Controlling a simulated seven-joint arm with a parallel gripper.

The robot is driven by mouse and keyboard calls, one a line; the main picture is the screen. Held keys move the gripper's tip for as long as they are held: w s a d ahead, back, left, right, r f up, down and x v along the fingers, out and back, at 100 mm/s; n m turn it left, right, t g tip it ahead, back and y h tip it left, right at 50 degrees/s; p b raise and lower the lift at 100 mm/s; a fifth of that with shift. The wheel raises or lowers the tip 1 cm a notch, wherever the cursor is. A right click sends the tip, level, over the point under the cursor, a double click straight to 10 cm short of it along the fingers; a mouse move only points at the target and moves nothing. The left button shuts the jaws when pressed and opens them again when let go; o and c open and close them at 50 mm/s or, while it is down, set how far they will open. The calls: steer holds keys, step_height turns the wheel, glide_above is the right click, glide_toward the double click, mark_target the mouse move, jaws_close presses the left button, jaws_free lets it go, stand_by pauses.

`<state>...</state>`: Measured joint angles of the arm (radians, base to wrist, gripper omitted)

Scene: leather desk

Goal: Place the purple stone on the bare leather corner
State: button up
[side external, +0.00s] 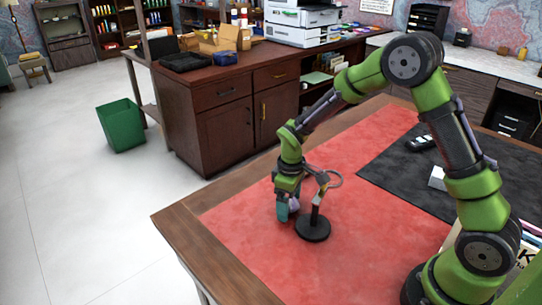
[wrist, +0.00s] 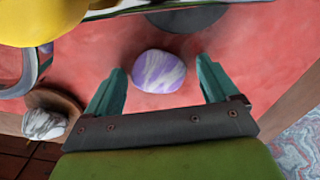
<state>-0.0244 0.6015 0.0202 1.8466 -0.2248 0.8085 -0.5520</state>
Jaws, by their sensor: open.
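The purple stone (wrist: 158,71), a rounded lump with white streaks, sits between the two teal fingers of my gripper (wrist: 160,66) in the wrist view, over red leather. There are gaps between it and both fingers, and the gripper is open. In the side view my gripper (side external: 285,208) is low over the desk's red leather (side external: 245,222), close to a black stand. A small purple patch (side external: 295,204) shows beside the fingers, mostly hidden. Bare red leather lies to the left of the gripper, towards the desk's left corner.
The black stand (side external: 313,228) has a round base and a ring above it, just right of my gripper. A grey-white stone (wrist: 44,124) lies by a brown rounded thing (wrist: 58,100) in the wrist view. A dark mat (side external: 410,170) covers the desk's right part.

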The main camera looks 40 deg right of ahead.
step_height(320, 180, up, 12)
steer(key=s+r+m+t+y, duration=0.1)
steer(key=s+r+m+t, duration=0.2)
steer(key=s+r, duration=0.3)
steer(key=s+a+r+m+t+y, duration=0.1)
steer(key=s+r+m+t, duration=0.3)
steer(key=s, duration=0.8)
steer(key=shift+a+r+m, duration=0.3)
steer(key=shift+r+m, duration=0.5)
steer(key=shift+r, duration=0.15)
